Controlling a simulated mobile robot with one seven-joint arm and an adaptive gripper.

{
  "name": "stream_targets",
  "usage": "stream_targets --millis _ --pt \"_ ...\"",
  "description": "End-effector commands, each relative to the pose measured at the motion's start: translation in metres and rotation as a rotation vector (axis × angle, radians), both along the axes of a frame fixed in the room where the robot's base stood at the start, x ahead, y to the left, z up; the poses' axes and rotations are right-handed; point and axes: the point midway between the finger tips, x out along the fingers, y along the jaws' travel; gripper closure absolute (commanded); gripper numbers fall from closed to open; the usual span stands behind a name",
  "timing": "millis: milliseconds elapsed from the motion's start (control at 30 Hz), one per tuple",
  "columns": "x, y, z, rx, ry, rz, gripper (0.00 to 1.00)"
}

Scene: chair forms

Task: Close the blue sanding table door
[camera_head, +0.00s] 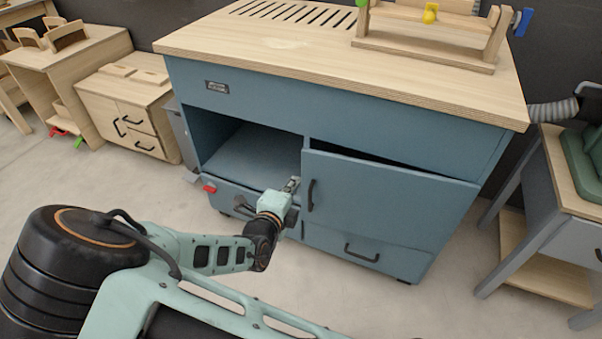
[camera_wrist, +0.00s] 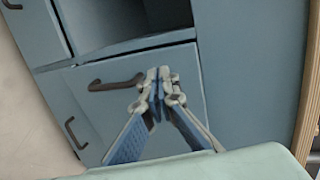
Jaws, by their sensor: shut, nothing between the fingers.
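The blue sanding table (camera_head: 400,130) stands in the middle of the head view. Its right door (camera_head: 385,205) is slightly ajar, with a dark wedge-shaped gap along its top, wider towards the left. A dark handle (camera_head: 310,195) sits near its left edge. My gripper (camera_head: 294,183) is shut and empty near the door's left edge. The wrist view is turned sideways. There the closed fingertips (camera_wrist: 158,80) overlap the door (camera_wrist: 85,95) beside its handle (camera_wrist: 112,84). I cannot tell whether they touch it.
The left compartment (camera_head: 245,155) is open. Drawers (camera_head: 365,250) lie below. A red-ended item (camera_head: 208,188) shows at the table's left. A wooden cabinet (camera_head: 130,110) stands left and a grey-legged table (camera_head: 560,190) right. The floor in front is clear around my arm.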

Motion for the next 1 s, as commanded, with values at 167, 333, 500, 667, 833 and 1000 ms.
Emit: stream_targets --millis 167,333,500,667,833,1000 --pt "0.035 -0.009 -0.012 -0.002 -0.002 -0.002 1.0" --pt "0.056 -0.014 -0.011 0.0 0.001 -0.001 1.0" --pt "0.066 -0.016 -0.01 0.0 0.0 0.0 1.0" --pt "0.066 -0.016 -0.009 0.0 0.001 0.0 1.0" --pt "0.066 -0.016 -0.009 0.0 0.001 0.0 1.0" --pt "0.065 -0.014 -0.009 0.001 0.001 0.001 1.0"
